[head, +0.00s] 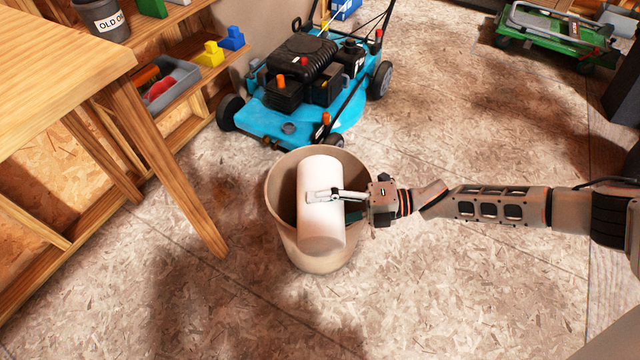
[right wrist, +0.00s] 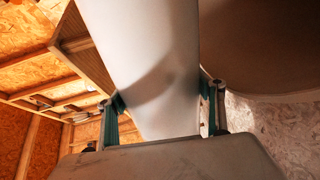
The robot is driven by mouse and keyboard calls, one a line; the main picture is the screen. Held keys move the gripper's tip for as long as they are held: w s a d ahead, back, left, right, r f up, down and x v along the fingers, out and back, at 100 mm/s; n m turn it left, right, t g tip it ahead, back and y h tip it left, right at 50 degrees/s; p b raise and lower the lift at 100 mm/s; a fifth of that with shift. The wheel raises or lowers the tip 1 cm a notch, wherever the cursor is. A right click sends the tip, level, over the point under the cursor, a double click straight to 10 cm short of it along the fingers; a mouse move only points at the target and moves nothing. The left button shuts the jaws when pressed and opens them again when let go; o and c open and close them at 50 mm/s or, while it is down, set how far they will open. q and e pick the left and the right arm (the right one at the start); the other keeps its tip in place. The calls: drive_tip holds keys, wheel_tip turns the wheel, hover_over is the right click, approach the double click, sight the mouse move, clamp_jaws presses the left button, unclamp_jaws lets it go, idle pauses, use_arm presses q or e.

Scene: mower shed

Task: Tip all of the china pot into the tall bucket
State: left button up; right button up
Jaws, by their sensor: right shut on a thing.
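The white china pot (head: 321,222) is tilted over the tall bucket (head: 281,240) in the head view. Its far end leans over the bucket's opening and its near end overhangs the near rim. My right gripper (head: 335,195) is shut on the pot's side. In the right wrist view the pot (right wrist: 150,60) runs between the two fingers (right wrist: 163,103), and part of the bucket (right wrist: 270,50) shows at the upper right. The pot's mouth and contents are hidden, and so is the inside bottom of the bucket. My left gripper is not in view.
A blue mower (head: 300,90) stands just behind the bucket. A wooden bench (head: 60,75) with a leg (head: 170,165) is at the left, with shelves holding a grey bin (head: 178,85). A green cart (head: 560,35) is at the back right. The floor in front is clear.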

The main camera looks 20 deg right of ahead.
drive_tip(key=shift+w+r, duration=0.15)
drive_tip(key=shift+r, duration=0.15)
